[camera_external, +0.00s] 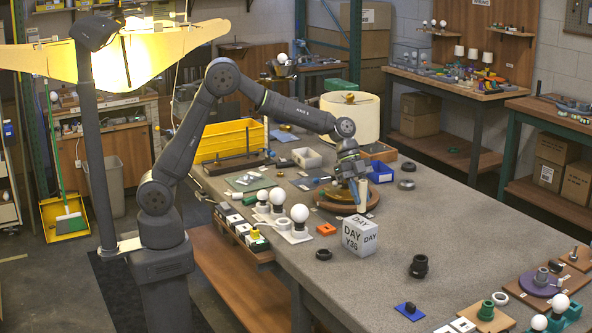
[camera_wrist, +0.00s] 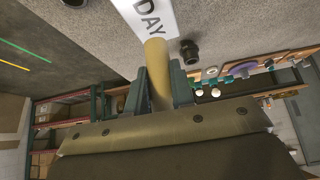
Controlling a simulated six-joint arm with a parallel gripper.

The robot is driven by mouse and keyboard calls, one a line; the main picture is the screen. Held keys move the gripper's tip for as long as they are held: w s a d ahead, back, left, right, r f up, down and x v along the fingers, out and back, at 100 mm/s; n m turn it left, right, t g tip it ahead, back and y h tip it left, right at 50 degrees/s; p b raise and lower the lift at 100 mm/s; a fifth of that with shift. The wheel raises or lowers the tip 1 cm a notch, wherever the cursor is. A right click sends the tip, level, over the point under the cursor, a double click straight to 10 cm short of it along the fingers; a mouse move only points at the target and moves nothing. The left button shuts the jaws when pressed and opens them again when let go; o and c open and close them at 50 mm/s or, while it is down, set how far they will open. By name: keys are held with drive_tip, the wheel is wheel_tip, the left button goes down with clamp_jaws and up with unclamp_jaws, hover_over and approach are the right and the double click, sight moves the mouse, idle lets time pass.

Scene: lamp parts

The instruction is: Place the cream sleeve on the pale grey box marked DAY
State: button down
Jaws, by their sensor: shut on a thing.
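The cream sleeve (camera_external: 363,189) is a narrow cylinder held in my gripper (camera_external: 357,192). In the wrist view, the sleeve (camera_wrist: 156,65) stands between the two fingers of my gripper (camera_wrist: 156,88), which are shut on it. The pale grey box marked DAY (camera_external: 360,236) stands on the table, in front of the gripper in the external view. The box's DAY face (camera_wrist: 148,15) also shows at the top of the wrist view, just beyond the sleeve's far end and partly hidden by it. The external view shows the sleeve apart from the box.
A round brown board (camera_external: 331,205) lies behind the box. A large cream lampshade (camera_external: 350,118) stands farther back.

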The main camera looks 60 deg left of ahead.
drive_tip(key=shift+f, duration=1.7)
drive_tip(key=shift+f, duration=0.15)
drive_tip(key=c, duration=1.3)
unclamp_jaws()
drive_tip(key=shift+o, duration=0.2)
drive_tip(key=v, duration=1.2)
drive_tip(key=shift+s, duration=0.1)
